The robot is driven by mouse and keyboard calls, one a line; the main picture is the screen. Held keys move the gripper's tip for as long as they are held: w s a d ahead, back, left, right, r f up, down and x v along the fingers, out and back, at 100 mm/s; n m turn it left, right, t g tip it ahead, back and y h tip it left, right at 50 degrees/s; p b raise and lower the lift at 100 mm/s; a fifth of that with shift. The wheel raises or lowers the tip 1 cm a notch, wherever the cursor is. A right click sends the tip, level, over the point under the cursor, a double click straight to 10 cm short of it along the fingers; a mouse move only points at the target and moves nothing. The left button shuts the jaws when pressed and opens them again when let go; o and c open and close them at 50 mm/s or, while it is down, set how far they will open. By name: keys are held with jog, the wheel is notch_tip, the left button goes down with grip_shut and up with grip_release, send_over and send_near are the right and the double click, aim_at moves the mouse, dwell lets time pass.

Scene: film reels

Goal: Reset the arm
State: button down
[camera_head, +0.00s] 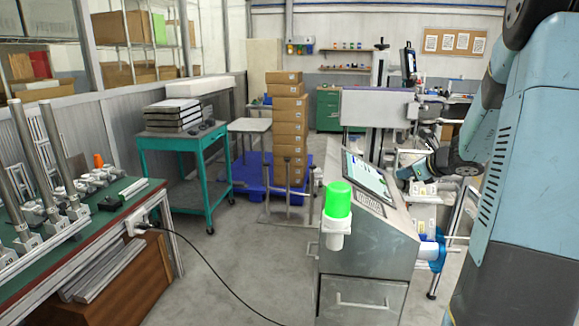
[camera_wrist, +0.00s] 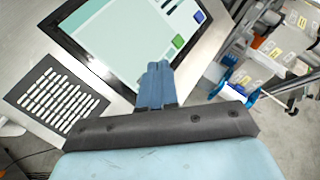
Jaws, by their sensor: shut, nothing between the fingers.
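My gripper (camera_wrist: 156,70) is shut and empty in the wrist view, its two blue fingers pressed together. It points toward the slanted metal console, over the lower edge of its touch screen (camera_wrist: 125,38). The console's screen (camera_head: 368,178) also shows in that view. A blue and white reel holder (camera_head: 436,250) sits on the console's right side, apart from my gripper.
A green lamp (camera_head: 338,200) is fixed on the console's front left. A green-topped workbench (camera_head: 90,222) with steel posts stands at left. The middle floor is mostly clear.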

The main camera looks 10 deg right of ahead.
jog(key=s+a+r+n+g, duration=0.2)
jog(key=s+a+r+n, duration=0.1)
jog(key=s+a+n, duration=0.6)
jog(key=s+a+r+n+g, duration=0.35)
jog(key=s+a+n, duration=0.3)
jog(key=a, duration=0.45)
jog(key=s+a+r+n+h, duration=0.1)
jog(key=s+n+h, duration=0.2)
jog(key=s+n, duration=1.1)
jog(key=s, duration=0.3)
jog(key=shift+r+h, duration=0.4)
